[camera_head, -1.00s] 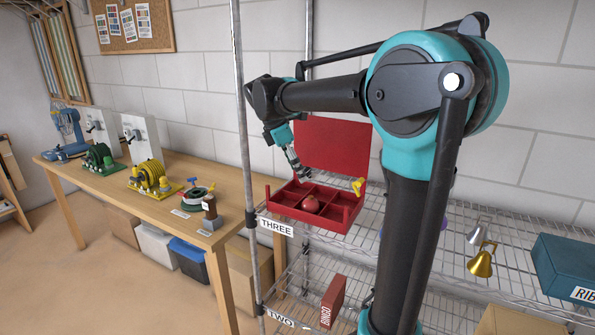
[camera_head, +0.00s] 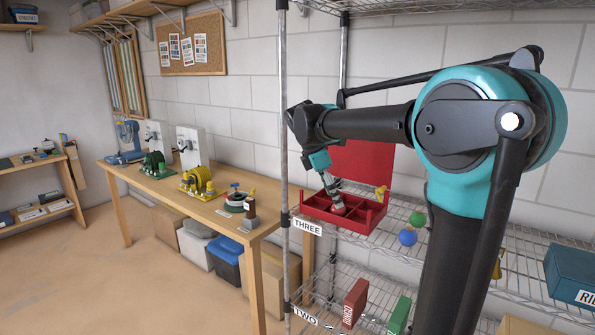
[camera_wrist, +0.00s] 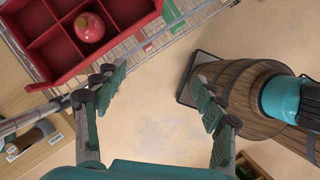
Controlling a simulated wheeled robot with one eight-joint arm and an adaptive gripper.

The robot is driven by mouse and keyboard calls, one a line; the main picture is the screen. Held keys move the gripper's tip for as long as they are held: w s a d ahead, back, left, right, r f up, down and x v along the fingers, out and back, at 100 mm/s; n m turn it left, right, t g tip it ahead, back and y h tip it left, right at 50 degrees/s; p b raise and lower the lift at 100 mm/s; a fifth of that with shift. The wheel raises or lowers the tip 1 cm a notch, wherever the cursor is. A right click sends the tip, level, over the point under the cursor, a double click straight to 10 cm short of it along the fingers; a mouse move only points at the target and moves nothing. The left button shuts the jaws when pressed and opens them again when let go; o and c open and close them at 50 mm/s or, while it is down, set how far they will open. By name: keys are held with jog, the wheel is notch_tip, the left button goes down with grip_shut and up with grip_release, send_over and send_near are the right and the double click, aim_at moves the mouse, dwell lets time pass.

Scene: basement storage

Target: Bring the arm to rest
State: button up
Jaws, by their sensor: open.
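My gripper (camera_head: 335,196) hangs at the end of my bent arm, in front of the red box in the head view. In the wrist view my gripper (camera_wrist: 161,92) has its two green-padded fingers spread wide, with nothing between them and bare floor beyond. The red divided box (camera_head: 372,217) stands with its lid up on the shelf labelled THREE. In the wrist view the box (camera_wrist: 62,77) is at the upper left, beside the left finger, with a red ball-like ornament (camera_wrist: 90,27) in one compartment. My gripper largely hides that ornament in the head view.
A shelf post (camera_head: 284,150) rises just left of my gripper. A green ball (camera_head: 417,219), a blue ball (camera_head: 408,237) and a blue box (camera_head: 572,274) are on the rack. A wooden workbench (camera_head: 190,198) stands left, with open floor before it.

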jog(key=s+d+f+m+t+y, duration=0.1)
jog(key=s+d+f+m, duration=0.3)
jog(key=s+f+m, duration=0.6)
jog(key=s+d+f+m+t+y, duration=0.2)
jog(key=s+f+m, duration=0.7)
jog(key=f, duration=0.6)
jog(key=s+d+y, duration=0.1)
jog(key=s+d, duration=0.1)
jog(key=shift+s+d+f+m+y, duration=0.25)
jog(key=shift+s+f+m+y, duration=0.05)
jog(key=shift+m, duration=0.1)
jog(key=shift+d, duration=0.1)
